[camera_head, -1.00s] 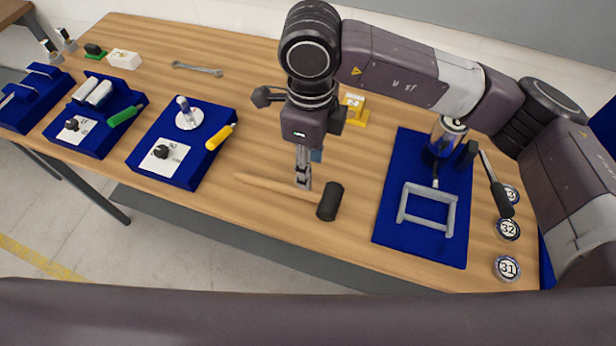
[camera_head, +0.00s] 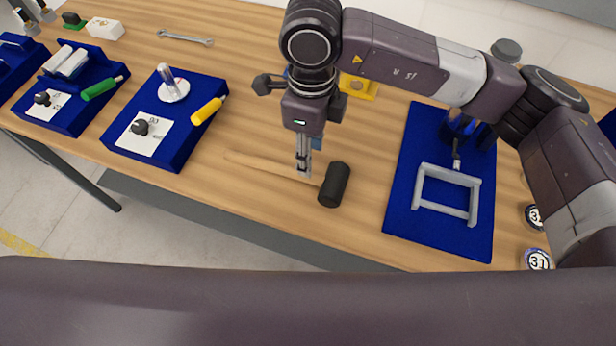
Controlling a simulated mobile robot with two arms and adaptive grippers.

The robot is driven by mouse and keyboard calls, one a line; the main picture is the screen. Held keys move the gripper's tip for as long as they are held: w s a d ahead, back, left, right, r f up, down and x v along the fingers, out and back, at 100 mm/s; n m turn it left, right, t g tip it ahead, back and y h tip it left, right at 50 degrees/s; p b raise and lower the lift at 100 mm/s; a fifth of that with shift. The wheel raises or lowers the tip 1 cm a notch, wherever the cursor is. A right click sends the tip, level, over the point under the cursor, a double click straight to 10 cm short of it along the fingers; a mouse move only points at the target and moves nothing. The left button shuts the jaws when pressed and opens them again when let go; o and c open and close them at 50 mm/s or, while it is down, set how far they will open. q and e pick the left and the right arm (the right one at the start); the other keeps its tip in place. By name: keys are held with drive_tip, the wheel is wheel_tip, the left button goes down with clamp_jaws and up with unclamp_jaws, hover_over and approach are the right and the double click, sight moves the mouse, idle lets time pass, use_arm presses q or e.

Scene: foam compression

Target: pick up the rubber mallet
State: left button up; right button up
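The rubber mallet has a black cylindrical head (camera_head: 334,185) and a pale wooden handle (camera_head: 262,167) that runs left from it, near the front edge of the table. My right gripper (camera_head: 303,170) points down over the handle, close to the head. Its fingertips are at the handle, seen narrow and edge-on. Whether they are closed on it is too small to tell. I cannot tell whether the mallet touches the table. My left gripper is not in view.
A blue mat (camera_head: 405,205) with a grey frame (camera_head: 445,207) lies right of the mallet. A blue tray (camera_head: 165,157) with a yellow-handled tool (camera_head: 207,111) stands to the left. A wrench (camera_head: 185,38) lies at the back. Table (camera_head: 240,200) around the handle is clear.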

sight(282, 170)
drive_tip(key=shift+s+f+p, duration=0.15)
drive_tip(key=shift+f+p, duration=0.2)
drive_tip(key=shift+f, duration=0.5)
drive_tip(key=f, duration=0.1)
drive_tip(key=f+p, duration=0.1)
drive_tip(key=f, duration=0.1)
drive_tip(key=f+p, duration=0.1)
drive_tip(key=shift+s+a+f, duration=0.1)
drive_tip(key=shift+a+f, duration=0.1)
drive_tip(key=shift+a, duration=0.05)
drive_tip(key=shift+f, duration=0.5)
clamp_jaws()
